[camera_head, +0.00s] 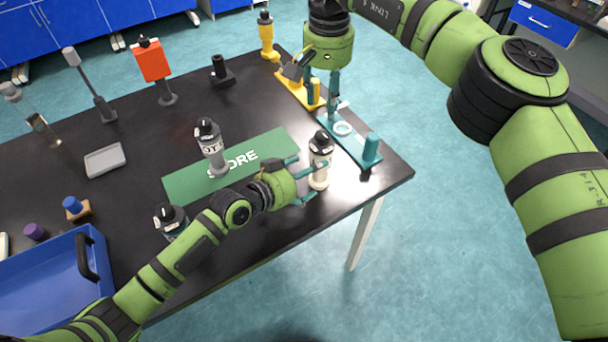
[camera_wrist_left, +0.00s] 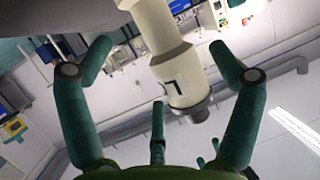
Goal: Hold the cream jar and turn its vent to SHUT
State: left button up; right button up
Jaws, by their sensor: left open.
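The cream jar (camera_head: 319,174) stands upright near the right front of the black table, with a dark cap (camera_head: 321,142) bearing a white label. My left gripper (camera_head: 309,180) is low beside it, its fingers open around the jar's body. In the left wrist view the jar (camera_wrist_left: 168,52) is between the spread teal fingers of the left gripper (camera_wrist_left: 160,85), with a gap on both sides. My right gripper (camera_head: 333,108) points down just behind and above the jar, apart from its cap. Its finger opening is unclear. The vent's setting is too small to read.
A teal stand with a ring (camera_head: 370,150) is right of the jar; a yellow stand (camera_head: 314,92) is behind. A grey jar (camera_head: 212,150) stands on the green mat (camera_head: 185,183). Another dark-capped jar (camera_head: 169,220) is near the left forearm. The table edge is close in front.

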aim_at(320, 133)
pick_arm(q)
jog(key=shift+x, duration=2.7)
jog(key=c, duration=1.3)
jog(key=shift+c, duration=0.2)
pick_arm(e)
jog(key=o, duration=0.3)
jog(key=shift+o, duration=0.2)
jog(key=f+m, duration=0.3)
jog(key=m, duration=0.1)
jog(key=f+m, duration=0.3)
jog(key=m, duration=0.2)
jog(key=f+m, duration=0.3)
jog(key=m, duration=0.2)
jog(key=shift+w+a+f, duration=0.2)
jog(key=shift+f, duration=0.15)
